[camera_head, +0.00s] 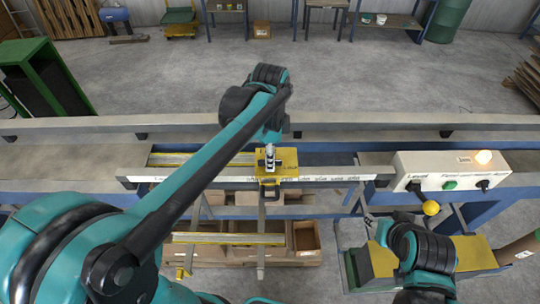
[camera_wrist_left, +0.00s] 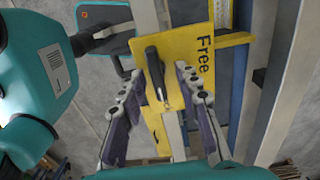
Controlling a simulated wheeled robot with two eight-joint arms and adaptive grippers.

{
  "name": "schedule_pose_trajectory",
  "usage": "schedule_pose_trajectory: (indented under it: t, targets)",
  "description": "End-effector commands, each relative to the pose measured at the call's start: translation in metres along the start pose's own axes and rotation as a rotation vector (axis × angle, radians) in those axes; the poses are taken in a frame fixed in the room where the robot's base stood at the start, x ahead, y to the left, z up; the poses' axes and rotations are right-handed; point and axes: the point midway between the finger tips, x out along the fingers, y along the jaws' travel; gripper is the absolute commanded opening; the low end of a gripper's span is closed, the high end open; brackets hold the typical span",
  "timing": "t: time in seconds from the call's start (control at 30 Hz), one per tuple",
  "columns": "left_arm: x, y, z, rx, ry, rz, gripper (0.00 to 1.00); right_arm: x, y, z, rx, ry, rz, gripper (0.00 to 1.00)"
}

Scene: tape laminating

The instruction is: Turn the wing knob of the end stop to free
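The end stop is a yellow block (camera_head: 288,163) on the rail at the middle of the head view. In the left wrist view its yellow plate (camera_wrist_left: 180,45) bears the word "Free". The wing knob (camera_wrist_left: 154,68) shows there as a dark elongated handle in front of the plate. My left gripper (camera_wrist_left: 160,76) is open, its two fingers apart on either side of the knob's lower end. I cannot tell whether either finger touches it. In the head view my left wrist hangs over the stop. My right arm is at the lower right; its finger state is unclear.
A white control box (camera_head: 450,170) with a green button and dark knobs stands right of the stop. The long rail (camera_head: 330,182) runs across the bench. Cardboard boxes (camera_head: 305,238) lie below it. The floor behind the bench is open.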

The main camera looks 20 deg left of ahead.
Motion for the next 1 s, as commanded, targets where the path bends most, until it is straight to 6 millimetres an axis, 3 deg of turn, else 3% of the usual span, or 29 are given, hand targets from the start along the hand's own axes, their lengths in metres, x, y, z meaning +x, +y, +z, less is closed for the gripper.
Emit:
schedule_pose_trajectory:
  t: [0.23,0.37,0.77,1.0]
  targets:
    - [0.001,0.0002,0.0001,0.0,0.0,0.0,0.33,-0.0001,0.0,0.0001,0.0,0.0,0.0,0.4]
    - [0.0009,0.0002,0.0001,0.0,0.0,0.0,0.0,-0.0001,0.0,0.0,0.0,0.0,0.0,0.4]
    - [0.0008,0.0,0.0,-0.026,0.0,0.0,0.0,0.0002,0.0,0.0003,0.0,0.0,0.0,0.4]
    - [0.0008,0.0,0.0,-0.146,0.001,-0.001,0.0,0.0017,0.0,0.0013,0.0,0.0,0.0,0.4]
